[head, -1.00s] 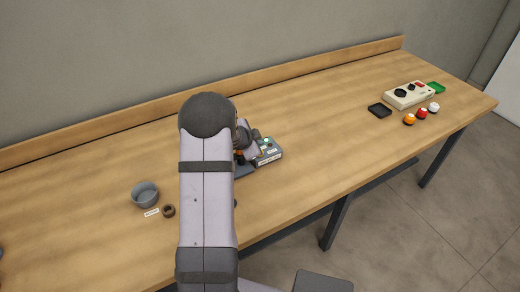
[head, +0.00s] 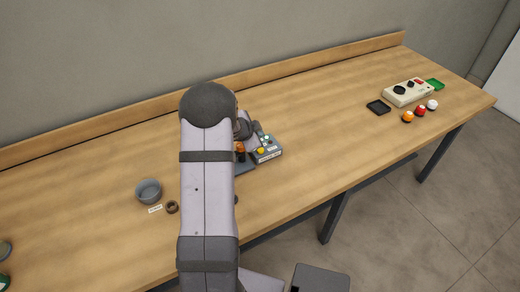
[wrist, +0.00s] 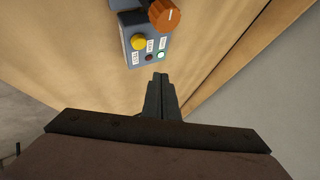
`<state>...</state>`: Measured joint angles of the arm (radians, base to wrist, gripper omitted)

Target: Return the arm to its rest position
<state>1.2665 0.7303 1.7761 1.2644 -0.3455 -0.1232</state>
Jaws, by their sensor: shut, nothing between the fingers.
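My gripper (wrist: 160,78) shows in the wrist view with its two dark fingers together and nothing between them. It hangs over the bench, apart from a grey-blue control box (wrist: 138,40) ahead of it. The box has a yellow button (wrist: 138,42), a pale button and a dark one, and an orange knob (wrist: 164,15) shows beside it. In the head view the control box (head: 266,150) sits just right of my arm (head: 207,190), which hides the gripper and part of the equipment behind it.
A grey bowl (head: 148,191) and a small brown ring (head: 172,207) stand left of my arm. At the far right are a beige box (head: 408,92), a black tray (head: 378,107), a green tray (head: 435,84) and several coloured knobs (head: 420,111). The bench middle is clear.

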